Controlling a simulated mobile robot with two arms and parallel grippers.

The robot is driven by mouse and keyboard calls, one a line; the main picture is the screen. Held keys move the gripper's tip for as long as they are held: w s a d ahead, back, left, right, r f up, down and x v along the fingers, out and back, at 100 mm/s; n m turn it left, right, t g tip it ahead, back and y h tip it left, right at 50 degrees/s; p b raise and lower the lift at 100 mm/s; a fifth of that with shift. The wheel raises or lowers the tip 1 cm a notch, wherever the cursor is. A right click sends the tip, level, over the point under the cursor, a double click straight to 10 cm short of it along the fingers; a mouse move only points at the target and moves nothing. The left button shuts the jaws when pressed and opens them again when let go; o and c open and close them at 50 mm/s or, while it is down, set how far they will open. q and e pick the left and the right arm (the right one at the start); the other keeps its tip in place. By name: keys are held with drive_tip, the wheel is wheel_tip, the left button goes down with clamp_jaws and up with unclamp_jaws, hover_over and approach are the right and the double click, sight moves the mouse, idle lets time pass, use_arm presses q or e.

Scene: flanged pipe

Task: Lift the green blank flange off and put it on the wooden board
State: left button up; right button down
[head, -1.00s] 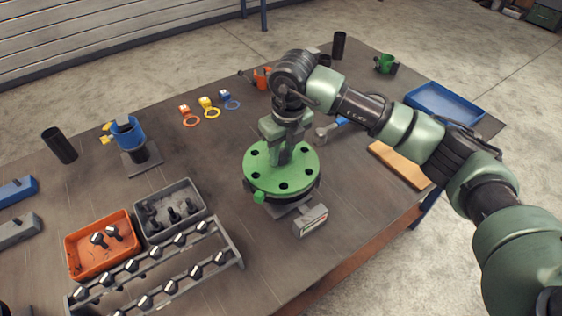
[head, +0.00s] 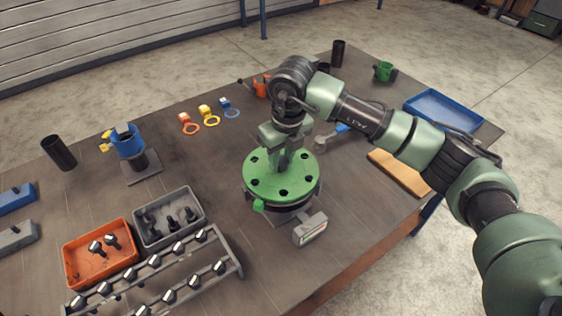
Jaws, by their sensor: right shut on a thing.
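The green blank flange (head: 262,189) is a round disc with several empty dark bolt holes. It lies flat on the dark pipe flange of a stand (head: 297,214) in the middle of the table. My right gripper (head: 283,160) comes down from above and is shut on the flange near its centre; the fingertips and what they grip are partly hidden by the hand. The wooden board (head: 400,172) lies at the table's right edge, partly under my right arm in the picture. My left gripper is not in view.
A grey box (head: 310,229) sits in front of the stand. An orange tray (head: 98,262), a grey tray (head: 168,217) and a bolt rack (head: 225,255) stand at left. A wrench (head: 325,141) lies behind the flange; a blue tray (head: 442,108) is at far right.

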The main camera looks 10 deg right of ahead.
wheel_tip(320, 180, up, 20)
drive_tip(key=b, duration=0.4)
idle(0.5)
wheel_tip(320, 180, up, 5)
drive_tip(key=p, duration=0.4)
hover_over(281, 160)
drive_tip(key=shift+s+f, duration=0.1)
drive_tip(key=shift+f, duration=0.1)
idle(0.7)
